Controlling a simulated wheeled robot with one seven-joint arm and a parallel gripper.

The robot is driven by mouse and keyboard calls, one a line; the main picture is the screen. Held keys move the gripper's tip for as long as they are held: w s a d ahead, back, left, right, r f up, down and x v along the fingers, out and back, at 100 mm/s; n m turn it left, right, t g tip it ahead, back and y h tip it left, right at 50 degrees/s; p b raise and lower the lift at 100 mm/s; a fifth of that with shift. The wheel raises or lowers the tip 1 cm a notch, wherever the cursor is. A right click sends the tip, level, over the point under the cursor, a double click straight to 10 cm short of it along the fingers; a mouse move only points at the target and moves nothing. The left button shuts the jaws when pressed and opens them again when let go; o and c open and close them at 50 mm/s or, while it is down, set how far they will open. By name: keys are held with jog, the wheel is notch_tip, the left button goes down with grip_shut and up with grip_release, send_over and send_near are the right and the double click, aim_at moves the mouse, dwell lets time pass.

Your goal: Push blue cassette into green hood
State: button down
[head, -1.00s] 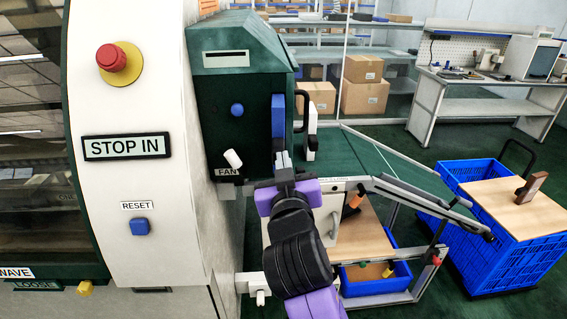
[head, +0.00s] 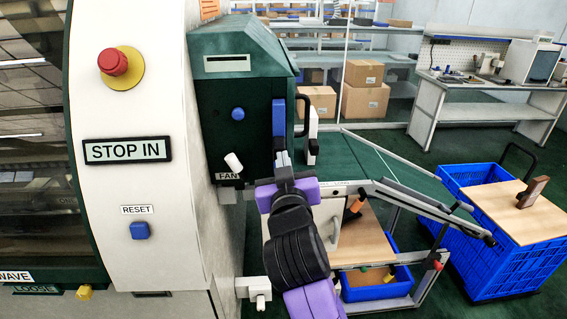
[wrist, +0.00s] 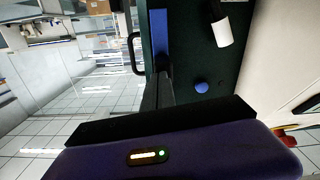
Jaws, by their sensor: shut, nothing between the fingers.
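The green hood (head: 232,100) is mounted on the right side of the cream machine. The blue cassette (head: 279,117) stands upright as a narrow blue strip at the hood's right-hand front edge, and its depth inside the hood cannot be told. It also shows in the wrist view (wrist: 160,32). My gripper (head: 284,160) is shut and empty, its tips just below the cassette in the head view. In the wrist view the fingers (wrist: 162,72) point at the lower end of the blue strip; whether they touch it is unclear.
A white lever (head: 233,162) and a round blue knob (head: 238,114) are on the hood's front. A black handle (head: 303,112) juts out at its right. A cart with a blue bin (head: 375,287) and a blue crate (head: 520,262) stand to the right.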

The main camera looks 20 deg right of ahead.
jog(key=shift+x, duration=1.55)
jog(key=s+a+r+n+t+y+b, duration=0.25)
jog(key=s+a, duration=0.45)
jog(key=s, duration=0.4)
jog(key=s+d+f+g+y, duration=0.1)
jog(key=s+f, duration=0.6)
jog(key=s, duration=0.6)
jog(key=s+d+f+g+y, duration=0.1)
jog(key=s+d+f+g, duration=0.1)
jog(key=s+f, duration=0.6)
jog(key=s+d+f+g+y, duration=0.1)
jog(key=s+f, duration=0.7)
jog(key=s, duration=1)
jog(key=shift+d+m+g, duration=0.45)
